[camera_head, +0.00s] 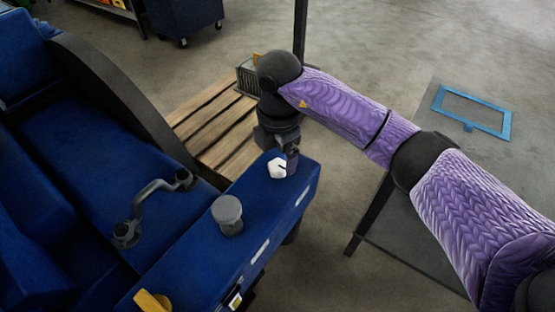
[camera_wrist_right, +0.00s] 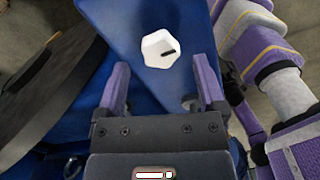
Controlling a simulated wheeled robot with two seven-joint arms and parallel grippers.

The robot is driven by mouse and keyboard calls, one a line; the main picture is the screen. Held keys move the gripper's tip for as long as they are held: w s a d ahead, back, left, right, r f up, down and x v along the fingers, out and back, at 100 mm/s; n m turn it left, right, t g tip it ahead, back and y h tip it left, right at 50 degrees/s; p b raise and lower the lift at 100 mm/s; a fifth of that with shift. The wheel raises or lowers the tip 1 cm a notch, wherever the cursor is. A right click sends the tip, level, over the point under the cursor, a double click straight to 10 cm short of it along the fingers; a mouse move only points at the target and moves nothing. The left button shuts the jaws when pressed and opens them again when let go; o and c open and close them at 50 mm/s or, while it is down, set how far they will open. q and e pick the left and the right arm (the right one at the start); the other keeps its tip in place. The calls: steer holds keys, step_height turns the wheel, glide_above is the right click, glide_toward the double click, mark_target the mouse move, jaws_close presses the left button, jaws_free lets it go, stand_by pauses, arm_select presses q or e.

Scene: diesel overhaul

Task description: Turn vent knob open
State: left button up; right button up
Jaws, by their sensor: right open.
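The white faceted knob (camera_head: 277,168) with a dark mark sits on top of the blue housing (camera_head: 300,172), near its far end. I take it for the vent knob. It also shows in the right wrist view (camera_wrist_right: 158,48), just beyond the fingertips. My right gripper (camera_head: 284,152) points down over the housing end, close beside the knob. In the right wrist view its two purple fingers (camera_wrist_right: 163,66) are spread apart with nothing between them, one toward each side of the knob. Contact with the knob cannot be told. My left gripper is not in view.
A grey round cap (camera_head: 228,212) stands on the same housing, nearer me. A yellow part (camera_head: 152,301) shows at the bottom edge. A wooden pallet (camera_head: 215,125) lies behind.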

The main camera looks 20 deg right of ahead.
mark_target(276, 168)
step_height(276, 168, down, 3)
steer(key=shift+r, duration=0.15)
steer(key=c, duration=0.6)
jaws_close()
